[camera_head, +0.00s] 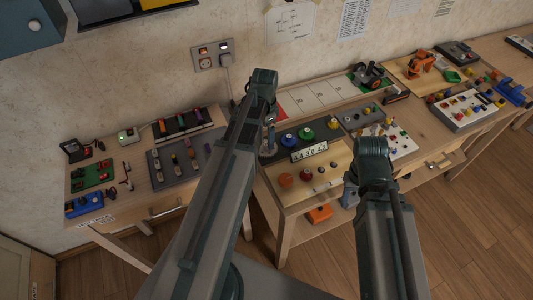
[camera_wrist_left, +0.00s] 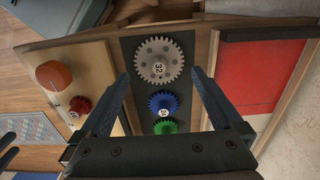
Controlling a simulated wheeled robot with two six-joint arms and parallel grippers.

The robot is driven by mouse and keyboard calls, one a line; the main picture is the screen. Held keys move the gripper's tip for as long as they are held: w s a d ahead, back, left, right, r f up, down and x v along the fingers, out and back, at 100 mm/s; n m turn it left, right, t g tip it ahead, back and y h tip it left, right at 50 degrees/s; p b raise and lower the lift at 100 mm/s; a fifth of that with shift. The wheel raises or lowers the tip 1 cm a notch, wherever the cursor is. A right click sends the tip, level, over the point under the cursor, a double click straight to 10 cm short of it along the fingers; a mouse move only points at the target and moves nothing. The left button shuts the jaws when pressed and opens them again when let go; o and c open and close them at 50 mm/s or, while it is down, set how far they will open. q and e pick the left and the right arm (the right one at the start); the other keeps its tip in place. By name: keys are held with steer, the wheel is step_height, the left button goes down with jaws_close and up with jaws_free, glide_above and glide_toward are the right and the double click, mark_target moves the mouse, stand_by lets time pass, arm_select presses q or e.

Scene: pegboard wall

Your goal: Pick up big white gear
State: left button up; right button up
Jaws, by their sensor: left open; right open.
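The big white gear (camera_wrist_left: 159,60), greyish with a "32" label, lies on a dark panel in the left wrist view. My left gripper (camera_wrist_left: 159,71) is open, its fingertips on either side of the gear's lower part in that view and nothing held; I cannot tell its height above the gear. In the head view my left gripper (camera_head: 269,128) is over the left part of the gear panel, and the arm and gripper largely hide the gear there. My right gripper (camera_head: 350,188) is partly hidden by its own arm, at the front of the table.
A blue gear (camera_wrist_left: 163,103) and a green gear (camera_wrist_left: 165,127) lie in line with the white one. A number strip (camera_head: 310,150) stands in front of the gears.

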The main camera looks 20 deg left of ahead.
mark_target(266, 144)
arm_select(q)
steer(key=shift+f, duration=0.1)
steer(key=f+b, duration=0.5)
steer(key=shift+w+d+f, duration=0.1)
steer(key=shift+d+f, duration=0.05)
steer(key=shift+d, duration=0.05)
arm_select(e)
step_height(266, 144, down, 5)
steer(key=shift+f, duration=0.15)
arm_select(q)
steer(key=c, duration=1)
steer(key=shift+r, duration=0.2)
